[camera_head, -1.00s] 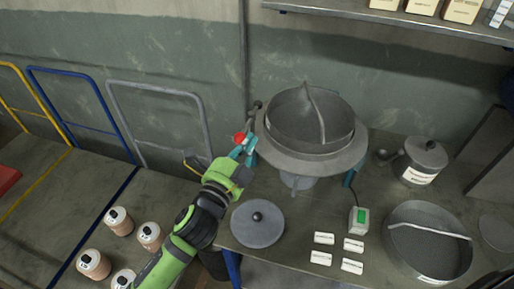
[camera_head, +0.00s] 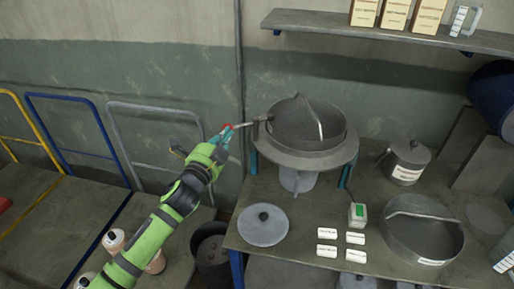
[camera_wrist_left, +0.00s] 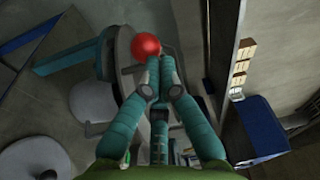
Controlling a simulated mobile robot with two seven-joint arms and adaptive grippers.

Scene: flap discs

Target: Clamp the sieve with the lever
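The round grey sieve (camera_head: 310,150) with a curved band across its top stands on the bench. Its lever (camera_head: 252,123) is a thin dark rod that sticks out to the left, ending in a red ball knob (camera_head: 228,126). The knob also shows in the left wrist view (camera_wrist_left: 146,47). My left gripper (camera_head: 225,131) has its teal fingertips at the knob. In the left wrist view its fingertips (camera_wrist_left: 160,62) are close together, with the knob just beyond them and a little left. I cannot tell whether they hold the rod. My right gripper is out of view.
A grey lid (camera_head: 263,225) lies on the bench's front left. A green-and-white box (camera_head: 357,215), small white labels, a loose sieve ring (camera_head: 424,240) and a lidded pot (camera_head: 408,160) are to the right. Metal rails (camera_head: 150,108) stand at the left wall. A bin (camera_head: 210,250) stands below.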

